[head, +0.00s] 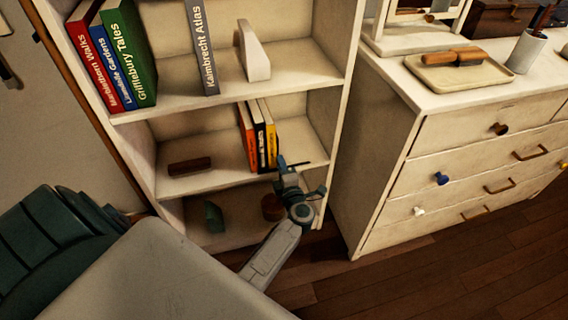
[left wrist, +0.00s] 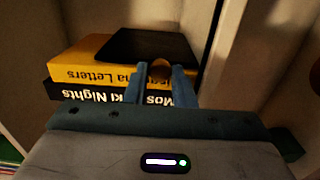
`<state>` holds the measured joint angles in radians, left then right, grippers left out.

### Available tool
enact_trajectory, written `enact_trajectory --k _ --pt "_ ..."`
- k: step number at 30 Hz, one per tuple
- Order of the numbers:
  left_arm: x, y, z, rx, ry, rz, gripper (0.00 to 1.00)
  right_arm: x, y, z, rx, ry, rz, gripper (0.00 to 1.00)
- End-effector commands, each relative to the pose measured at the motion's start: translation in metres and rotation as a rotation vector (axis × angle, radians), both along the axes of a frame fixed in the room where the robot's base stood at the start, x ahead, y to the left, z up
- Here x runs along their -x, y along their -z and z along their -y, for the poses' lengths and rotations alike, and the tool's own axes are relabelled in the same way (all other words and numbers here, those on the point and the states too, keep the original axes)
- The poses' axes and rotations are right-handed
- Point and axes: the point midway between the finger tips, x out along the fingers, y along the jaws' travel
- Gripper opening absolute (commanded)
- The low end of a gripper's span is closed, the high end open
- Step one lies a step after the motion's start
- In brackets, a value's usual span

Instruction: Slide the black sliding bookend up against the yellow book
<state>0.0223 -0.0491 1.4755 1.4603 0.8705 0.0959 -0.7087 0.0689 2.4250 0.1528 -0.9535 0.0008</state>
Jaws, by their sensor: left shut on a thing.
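On the middle shelf in the head view, the yellow book (head: 269,133) stands upright at the right end of a short row, beside a black book (head: 258,136). My left gripper (head: 284,164) is at the front of this shelf, just right of the row. In the left wrist view the picture is rolled, so the yellow book (left wrist: 85,62) seems to lie flat. The black bookend (left wrist: 150,46) shows as a dark plate along the yellow book's outer face; I cannot tell if they touch. My left gripper (left wrist: 160,75) is shut on its brown knob. My right gripper is out of view.
The bookcase's right side wall (head: 335,110) stands close right of my left gripper. A brown block (head: 189,166) lies on the same shelf to the left. A green object (head: 213,217) and a brown round object (head: 272,206) sit on the shelf below. A white dresser (head: 400,180) stands right.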

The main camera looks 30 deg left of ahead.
Motion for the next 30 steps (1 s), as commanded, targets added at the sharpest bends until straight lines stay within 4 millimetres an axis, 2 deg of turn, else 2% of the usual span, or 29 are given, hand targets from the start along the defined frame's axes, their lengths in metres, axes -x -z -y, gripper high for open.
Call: enact_trajectory --k 10,11,13,14,23,26,30 --pt "0.002 0.001 -0.001 0.000 -0.001 -0.001 0.00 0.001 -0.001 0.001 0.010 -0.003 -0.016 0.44" --pt "0.002 0.001 -0.001 0.000 -0.001 -0.001 0.29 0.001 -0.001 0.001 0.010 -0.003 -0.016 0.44" --pt "0.002 0.001 -0.001 0.000 -0.001 -0.001 0.42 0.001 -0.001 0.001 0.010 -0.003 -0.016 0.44" --pt "0.002 0.001 -0.001 -0.001 -0.001 -0.001 0.45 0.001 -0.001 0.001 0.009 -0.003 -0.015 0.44" --pt "0.003 0.000 0.000 -0.001 -0.001 -0.001 0.45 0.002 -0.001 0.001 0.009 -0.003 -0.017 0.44" --pt "0.009 0.000 0.007 0.001 0.000 -0.002 0.45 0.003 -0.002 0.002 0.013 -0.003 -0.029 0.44" --pt "0.025 0.000 0.027 0.002 -0.001 -0.003 0.45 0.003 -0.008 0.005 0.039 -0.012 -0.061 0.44"
